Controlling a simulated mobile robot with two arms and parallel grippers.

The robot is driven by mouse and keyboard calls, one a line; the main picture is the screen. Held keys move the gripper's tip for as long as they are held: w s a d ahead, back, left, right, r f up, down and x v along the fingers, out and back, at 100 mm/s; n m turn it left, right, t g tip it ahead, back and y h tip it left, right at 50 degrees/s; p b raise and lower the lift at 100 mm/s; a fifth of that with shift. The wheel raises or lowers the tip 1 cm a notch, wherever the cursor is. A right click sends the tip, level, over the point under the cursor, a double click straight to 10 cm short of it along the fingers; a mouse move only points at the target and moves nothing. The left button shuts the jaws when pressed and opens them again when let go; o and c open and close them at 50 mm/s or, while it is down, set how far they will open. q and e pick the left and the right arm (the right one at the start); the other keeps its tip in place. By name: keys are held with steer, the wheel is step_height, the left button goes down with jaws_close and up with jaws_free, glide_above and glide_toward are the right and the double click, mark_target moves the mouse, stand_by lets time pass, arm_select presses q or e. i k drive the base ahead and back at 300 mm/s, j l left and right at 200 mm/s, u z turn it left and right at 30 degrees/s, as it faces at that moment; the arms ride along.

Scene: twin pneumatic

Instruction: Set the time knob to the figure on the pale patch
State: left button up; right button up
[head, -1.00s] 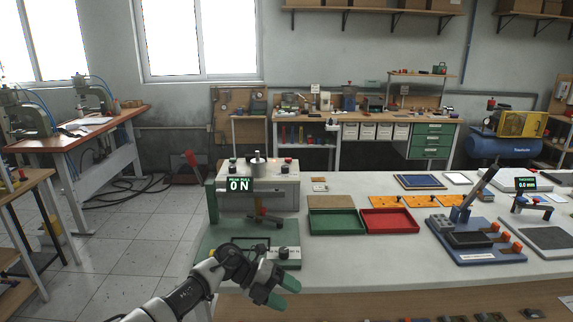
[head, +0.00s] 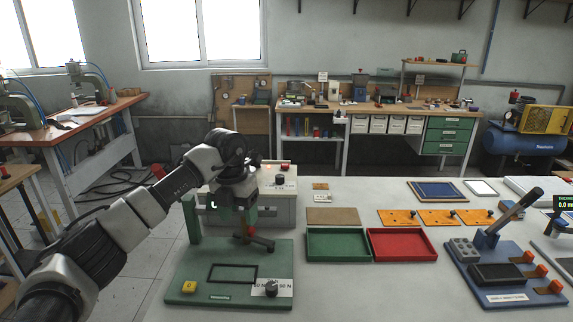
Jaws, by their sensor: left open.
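A black knob (head: 280,179) with a pale scale plate sits on top of the light grey control box (head: 282,207); it looks like the time knob, but its setting is too small to read. My left gripper (head: 243,210) is open, in front of the box's left part and left of this knob, apart from it. The wrist hides part of the box. A small pale card (head: 321,198) and a tan card (head: 320,186) lie right of the box; I cannot read a figure on them. My right gripper is not in view.
A green baseplate (head: 190,273) before the box carries a yellow button (head: 189,287) and another black knob (head: 271,288) on an N scale. Green (head: 338,258) and red (head: 402,259) trays stand right. A blue fixture (head: 497,295) with a lever stands farther right.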

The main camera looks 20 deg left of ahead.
mark_target(279, 178)
steer(key=i, duration=1.25)
